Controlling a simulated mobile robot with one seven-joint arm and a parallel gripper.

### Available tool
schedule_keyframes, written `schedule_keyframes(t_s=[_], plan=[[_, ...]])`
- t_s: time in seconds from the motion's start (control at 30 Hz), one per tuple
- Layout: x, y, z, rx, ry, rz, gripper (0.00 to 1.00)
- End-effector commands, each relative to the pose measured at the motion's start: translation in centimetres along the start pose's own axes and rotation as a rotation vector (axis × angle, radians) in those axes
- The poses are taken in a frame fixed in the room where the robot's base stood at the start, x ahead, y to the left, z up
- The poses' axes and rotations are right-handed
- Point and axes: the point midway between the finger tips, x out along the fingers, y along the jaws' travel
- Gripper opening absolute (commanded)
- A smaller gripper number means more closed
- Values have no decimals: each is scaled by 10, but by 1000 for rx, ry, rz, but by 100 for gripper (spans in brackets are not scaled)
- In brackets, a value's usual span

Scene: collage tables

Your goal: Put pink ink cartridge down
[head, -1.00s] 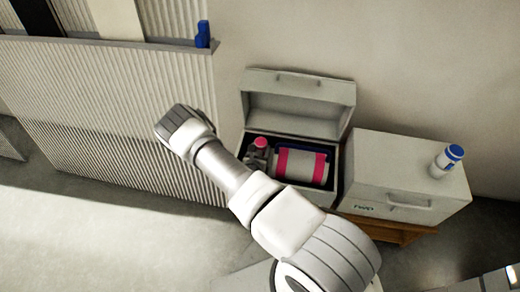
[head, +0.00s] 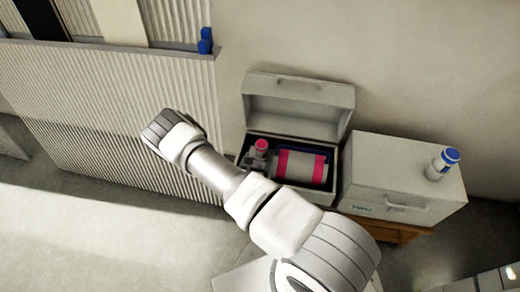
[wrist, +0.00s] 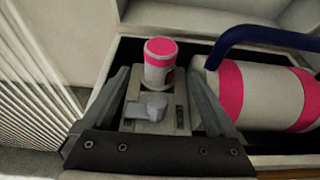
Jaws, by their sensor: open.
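The pink ink cartridge, a small white bottle with a pink cap (wrist: 160,62), stands upright in the open case. It also shows in the head view (head: 261,148). My gripper (wrist: 161,72) is open in the wrist view, with one finger on each side of the cartridge and visible gaps between. The cartridge stands at the far end of a grey fitting (wrist: 150,107) inside the case. In the head view my arm hides most of the gripper.
The open case (head: 297,90) has its lid raised at the back. Beside the cartridge lies a large white cylinder with pink bands (wrist: 262,95), with a blue handle (wrist: 265,35) close to my right finger. A closed case (head: 400,175) carries a blue-capped bottle (head: 442,164).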

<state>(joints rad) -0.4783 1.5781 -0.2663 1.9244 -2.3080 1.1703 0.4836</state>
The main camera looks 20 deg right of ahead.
Motion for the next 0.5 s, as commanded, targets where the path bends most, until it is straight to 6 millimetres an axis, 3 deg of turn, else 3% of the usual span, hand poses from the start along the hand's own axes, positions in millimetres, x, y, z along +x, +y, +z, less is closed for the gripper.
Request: schedule_keyframes(t_s=[0.03, 0.2, 0.37, 0.5], plan=[[-14, 0, 3, -4, 3, 2, 94], [-41, 0, 2, -1, 2, 2, 94], [-54, 1, 2, 2, -1, -1, 94], [-55, 3, 22, 49, -29, -39, 94]])
